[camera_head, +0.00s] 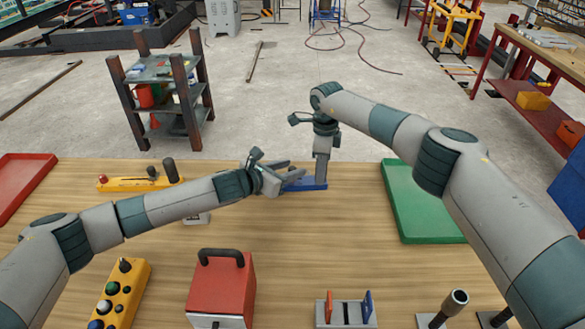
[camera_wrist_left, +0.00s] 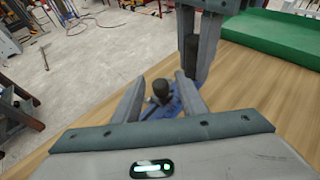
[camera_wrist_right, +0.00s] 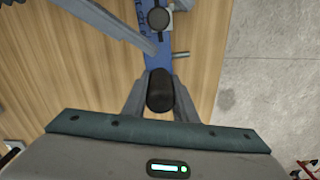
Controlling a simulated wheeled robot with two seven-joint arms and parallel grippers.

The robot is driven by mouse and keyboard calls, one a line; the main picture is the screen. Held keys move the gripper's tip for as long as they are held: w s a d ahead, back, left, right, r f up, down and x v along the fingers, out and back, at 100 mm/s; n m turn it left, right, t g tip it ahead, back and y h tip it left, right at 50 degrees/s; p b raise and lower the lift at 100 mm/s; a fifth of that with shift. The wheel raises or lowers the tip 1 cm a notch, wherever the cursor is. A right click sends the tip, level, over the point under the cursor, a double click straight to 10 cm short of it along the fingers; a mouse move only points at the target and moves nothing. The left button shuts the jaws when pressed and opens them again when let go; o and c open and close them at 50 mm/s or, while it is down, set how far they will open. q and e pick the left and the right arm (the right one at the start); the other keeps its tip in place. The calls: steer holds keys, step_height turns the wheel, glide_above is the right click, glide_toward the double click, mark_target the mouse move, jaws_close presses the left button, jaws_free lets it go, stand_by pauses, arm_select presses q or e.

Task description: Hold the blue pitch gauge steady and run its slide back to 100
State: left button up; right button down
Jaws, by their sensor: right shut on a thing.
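The blue pitch gauge (camera_head: 308,185) lies on the wooden bench near its far edge. My right gripper (camera_wrist_right: 160,88) comes down from above and is shut on the gauge's black end grip (camera_wrist_right: 160,98). A round dark knob (camera_wrist_right: 158,18) on a small grey slide sits farther along the blue bar (camera_wrist_right: 150,52). My left gripper (camera_wrist_left: 161,92) reaches in from the left, open, with its fingers apart on either side of the dark knob (camera_wrist_left: 161,88). Contact with the knob cannot be told. The scale marks are too small to read.
A green tray (camera_head: 415,228) lies to the right. A yellow fixture (camera_head: 140,184) lies to the left on the bench. A red box (camera_head: 222,285), a yellow button box (camera_head: 120,290) and a grey holder (camera_head: 345,312) stand nearer. Bare bench lies in front of the gauge.

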arm_select(q)
steer(key=shift+w+d+f, duration=0.25)
steer(key=shift+w+d, duration=0.15)
steer(key=shift+w, duration=0.1)
jaws_close()
steer(key=shift+d, duration=1.2)
jaws_free()
